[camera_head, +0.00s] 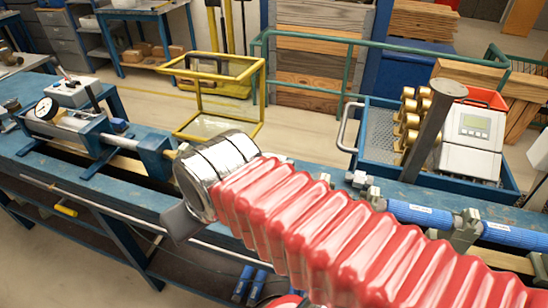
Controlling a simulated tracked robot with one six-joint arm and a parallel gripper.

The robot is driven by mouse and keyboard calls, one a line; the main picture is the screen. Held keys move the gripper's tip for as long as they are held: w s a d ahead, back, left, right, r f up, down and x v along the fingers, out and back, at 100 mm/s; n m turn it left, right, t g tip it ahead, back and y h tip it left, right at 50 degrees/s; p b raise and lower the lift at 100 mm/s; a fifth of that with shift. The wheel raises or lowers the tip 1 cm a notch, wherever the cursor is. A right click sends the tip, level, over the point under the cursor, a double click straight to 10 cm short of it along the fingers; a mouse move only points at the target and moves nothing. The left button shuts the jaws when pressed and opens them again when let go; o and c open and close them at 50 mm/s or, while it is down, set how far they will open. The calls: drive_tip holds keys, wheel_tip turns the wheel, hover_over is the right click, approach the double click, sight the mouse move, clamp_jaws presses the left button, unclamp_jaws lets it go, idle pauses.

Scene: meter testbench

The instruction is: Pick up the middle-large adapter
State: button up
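My arm, in a red ribbed sleeve with a silver end, reaches from the lower right to the picture's middle. A grey part, seemingly of my gripper (180,222), shows below the silver end, left of and apart from the adapters. The fingertips are hidden, so its opening and any held thing cannot be seen.
The blue tray (366,160) also holds a white meter box (472,138) and a red bin (482,97). The blue test bench (150,200) carries a dial gauge (47,108) at left and blue pipes (420,214) at right. A yellow frame (262,95) stands behind.

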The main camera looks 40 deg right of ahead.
drive_tip(key=shift+w+a, duration=0.15)
drive_tip(key=shift+w, duration=0.35)
idle(0.4)
